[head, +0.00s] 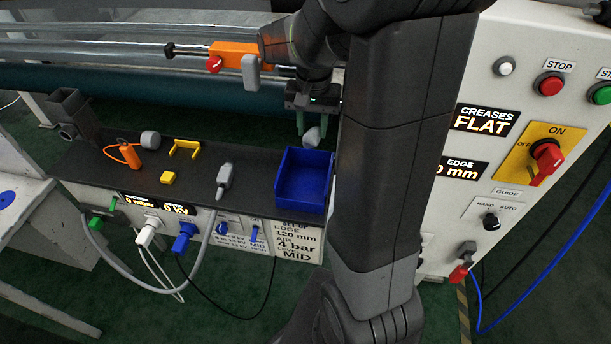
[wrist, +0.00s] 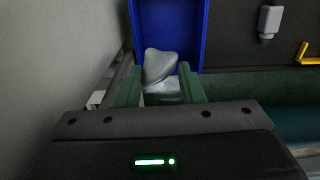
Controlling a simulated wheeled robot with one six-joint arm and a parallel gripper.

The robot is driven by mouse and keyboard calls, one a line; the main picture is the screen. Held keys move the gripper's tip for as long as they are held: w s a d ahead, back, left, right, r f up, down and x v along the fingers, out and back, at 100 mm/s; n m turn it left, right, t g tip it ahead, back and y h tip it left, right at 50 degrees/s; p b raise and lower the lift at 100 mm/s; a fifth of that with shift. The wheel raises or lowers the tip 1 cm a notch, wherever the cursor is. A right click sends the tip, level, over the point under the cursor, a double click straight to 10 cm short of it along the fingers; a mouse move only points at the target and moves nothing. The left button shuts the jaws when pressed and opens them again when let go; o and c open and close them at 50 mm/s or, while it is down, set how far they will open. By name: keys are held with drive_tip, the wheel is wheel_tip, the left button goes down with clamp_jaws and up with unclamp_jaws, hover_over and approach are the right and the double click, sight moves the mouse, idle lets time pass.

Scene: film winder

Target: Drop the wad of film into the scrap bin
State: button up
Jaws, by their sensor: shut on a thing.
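The wad of film (head: 312,137) is a crumpled pale grey lump. My gripper (head: 311,126) is shut on it, with the wad between the two green fingers and sticking out past their tips. The wad (wrist: 160,67) and my gripper (wrist: 163,84) also show in the wrist view. The open blue bin (head: 302,192) sits at the right end of the dark shelf. In the head view the wad is just above the bin's back edge. In the wrist view the bin (wrist: 168,22) lies just beyond the wad. Its interior looks empty where visible.
On the dark shelf (head: 195,200) lie an orange tool (head: 126,150), a grey rounded piece (head: 150,139), yellow parts (head: 184,148) and a grey connector (head: 224,178). The white control cabinet (head: 500,130) stands on the right. The teal roller (head: 200,100) runs behind the shelf.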

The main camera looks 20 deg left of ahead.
sight(312, 143)
drive_tip(key=shift+f+b, duration=2)
drive_tip(key=shift+f, duration=0.7)
drive_tip(key=o, duration=1)
wheel_tip(312, 143, up, 14)
drive_tip(key=shift+f, duration=0.1)
